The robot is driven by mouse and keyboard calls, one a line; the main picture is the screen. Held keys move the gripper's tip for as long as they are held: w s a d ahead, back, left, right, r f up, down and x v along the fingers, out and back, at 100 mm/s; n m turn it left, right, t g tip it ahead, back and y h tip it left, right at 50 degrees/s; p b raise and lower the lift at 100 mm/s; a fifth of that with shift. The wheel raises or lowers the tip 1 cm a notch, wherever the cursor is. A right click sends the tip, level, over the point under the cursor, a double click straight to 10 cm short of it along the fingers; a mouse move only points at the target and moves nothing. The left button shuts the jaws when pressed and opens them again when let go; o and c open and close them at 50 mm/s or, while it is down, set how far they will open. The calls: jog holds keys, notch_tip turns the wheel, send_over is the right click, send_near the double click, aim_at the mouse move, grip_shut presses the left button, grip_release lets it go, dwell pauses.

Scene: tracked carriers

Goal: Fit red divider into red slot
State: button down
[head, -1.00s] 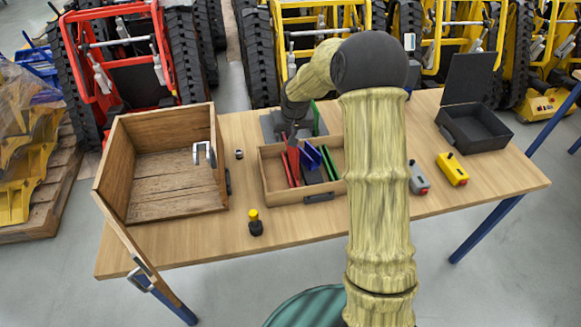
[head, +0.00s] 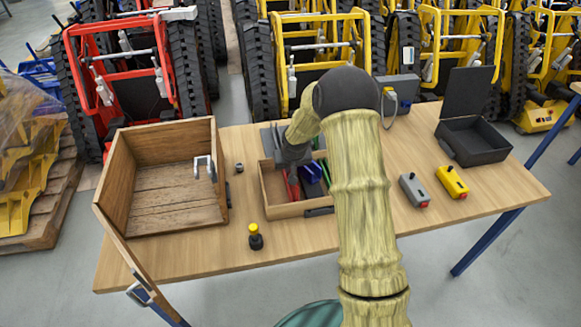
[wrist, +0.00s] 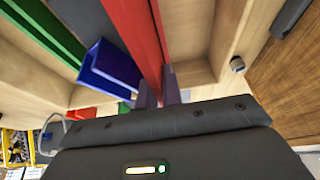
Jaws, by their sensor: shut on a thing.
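The red divider (wrist: 138,38) is a long red strip held between my gripper's fingers (wrist: 160,93) in the wrist view. It also shows in the head view (head: 292,186), low inside the left part of the wooden tray (head: 286,211). My gripper is shut on it, over the tray. The red slot cannot be told apart from the divider, and how deep the divider sits is unclear. A blue piece (head: 312,173) stands just right of it in the head view and beside it in the wrist view (wrist: 110,70). A green strip (wrist: 45,25) lies beyond the blue piece.
An open wooden box (head: 170,222) stands left of the tray. A black open-lidded case (head: 478,143), a yellow control box (head: 452,181) and a grey one (head: 413,190) are at right. A yellow-topped button (head: 255,238) stands in front. My arm hides part of the tray.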

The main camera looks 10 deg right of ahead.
jog(key=shift+d, duration=0.1)
jog(key=c, duration=1.7)
grip_release()
jog(key=shift+w, duration=0.1)
jog(key=shift+c, duration=0.2)
jog(key=shift+o, duration=0.9)
jog(key=shift+a, duration=0.2)
jog(key=shift+d+r, duration=0.15)
jog(key=v, duration=1.2)
jog(key=shift+s, duration=0.2)
